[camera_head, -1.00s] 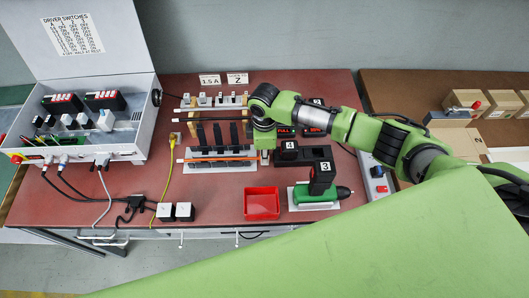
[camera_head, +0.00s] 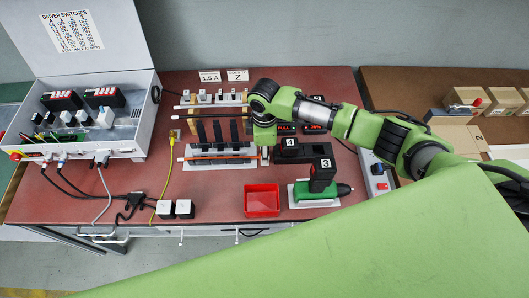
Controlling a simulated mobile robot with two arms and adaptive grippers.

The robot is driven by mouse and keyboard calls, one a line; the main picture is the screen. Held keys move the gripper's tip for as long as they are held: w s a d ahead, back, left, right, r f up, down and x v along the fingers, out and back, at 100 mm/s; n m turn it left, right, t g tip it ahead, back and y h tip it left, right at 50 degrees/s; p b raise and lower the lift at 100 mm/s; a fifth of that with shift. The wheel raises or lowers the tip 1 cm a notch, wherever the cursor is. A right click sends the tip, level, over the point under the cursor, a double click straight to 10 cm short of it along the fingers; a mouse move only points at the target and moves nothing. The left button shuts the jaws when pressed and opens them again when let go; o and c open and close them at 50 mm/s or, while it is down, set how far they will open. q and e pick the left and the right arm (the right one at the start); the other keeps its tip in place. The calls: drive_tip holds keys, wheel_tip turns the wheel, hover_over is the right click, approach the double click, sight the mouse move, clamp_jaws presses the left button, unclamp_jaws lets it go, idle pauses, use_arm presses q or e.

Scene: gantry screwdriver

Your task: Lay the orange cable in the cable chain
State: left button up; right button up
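The orange cable (camera_head: 215,157) is a thin straight line running left to right across the front of the cable chain. The cable chain is a row of black upright pieces (camera_head: 219,134) on a light grey base (camera_head: 195,165) near the middle of the red table. Whether the cable lies inside the chain or in front of it is too small to tell. My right gripper (camera_head: 264,146) points down at the right end of the chain, close to the cable's right end. Its fingertips are too small to read, and I cannot see whether it holds the cable. My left gripper is not in view.
A red tray (camera_head: 262,199) and a green drill (camera_head: 315,190) with a black battery stand in front. Black battery blocks (camera_head: 290,152) stand right of the gripper.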

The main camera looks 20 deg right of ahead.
wheel_tip(320, 180, up, 11)
idle(0.3)
drive_tip(key=shift+f, duration=0.1)
idle(0.4)
